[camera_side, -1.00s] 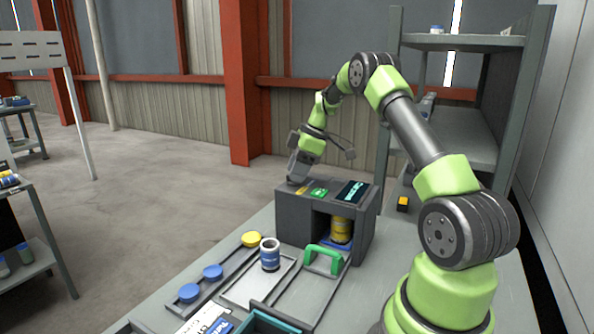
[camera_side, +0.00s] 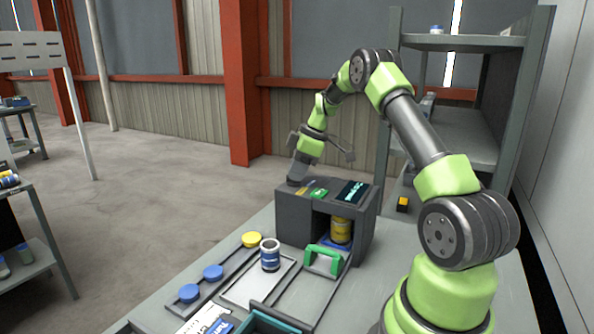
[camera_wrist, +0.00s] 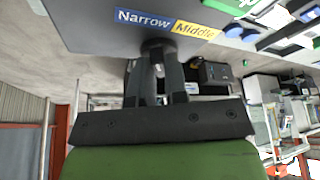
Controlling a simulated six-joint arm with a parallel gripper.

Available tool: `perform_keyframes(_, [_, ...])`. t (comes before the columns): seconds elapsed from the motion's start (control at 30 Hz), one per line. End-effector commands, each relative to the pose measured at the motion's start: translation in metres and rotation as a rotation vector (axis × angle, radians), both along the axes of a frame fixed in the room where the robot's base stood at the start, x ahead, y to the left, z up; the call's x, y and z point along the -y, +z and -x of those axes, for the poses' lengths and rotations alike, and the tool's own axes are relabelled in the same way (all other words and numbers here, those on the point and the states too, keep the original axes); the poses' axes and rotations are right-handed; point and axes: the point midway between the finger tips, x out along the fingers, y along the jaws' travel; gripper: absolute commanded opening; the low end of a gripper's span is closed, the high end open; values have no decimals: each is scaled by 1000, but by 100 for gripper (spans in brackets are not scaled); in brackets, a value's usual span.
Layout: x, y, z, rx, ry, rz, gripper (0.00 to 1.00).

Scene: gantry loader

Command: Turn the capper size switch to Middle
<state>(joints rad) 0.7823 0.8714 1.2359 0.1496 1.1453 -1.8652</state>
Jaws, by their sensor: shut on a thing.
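The capper (camera_side: 295,215) is a dark grey box on the bench in the side view. Its size switch (camera_wrist: 158,44) is a dark round knob in the wrist view, mostly covered by my fingers. A blue "Narrow" label (camera_wrist: 144,20) and a yellow "Middle" label (camera_wrist: 196,29) sit on the capper beside the knob. My gripper (camera_wrist: 158,58) is shut on the switch, one finger on each side. In the side view my gripper (camera_side: 296,181) is at the capper's left top edge. Which label the switch points at is hidden.
A yellow can (camera_side: 340,230) stands inside the capper's opening, with a green handle (camera_side: 323,260) in front. A blue-and-white open jar (camera_side: 270,255) stands on a light plate. Yellow and blue lids (camera_side: 213,272) lie to its left. A grey shelf (camera_side: 465,135) stands behind my arm.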

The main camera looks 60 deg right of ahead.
Motion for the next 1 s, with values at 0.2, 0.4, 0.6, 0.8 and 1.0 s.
perform_keyframes(0.2, [-3, -2, 0, -2, -159, -1, 0])
perform_keyframes(0.4, [-4, -3, 1, -3, -348, -4, 0])
perform_keyframes(0.6, [-6, -3, 1, -4, -536, -2, 0])
perform_keyframes(0.8, [-7, -3, 0, -5, -721, -1, 0])
perform_keyframes(1.0, [-8, -3, 0, -4, -887, 0, 0])
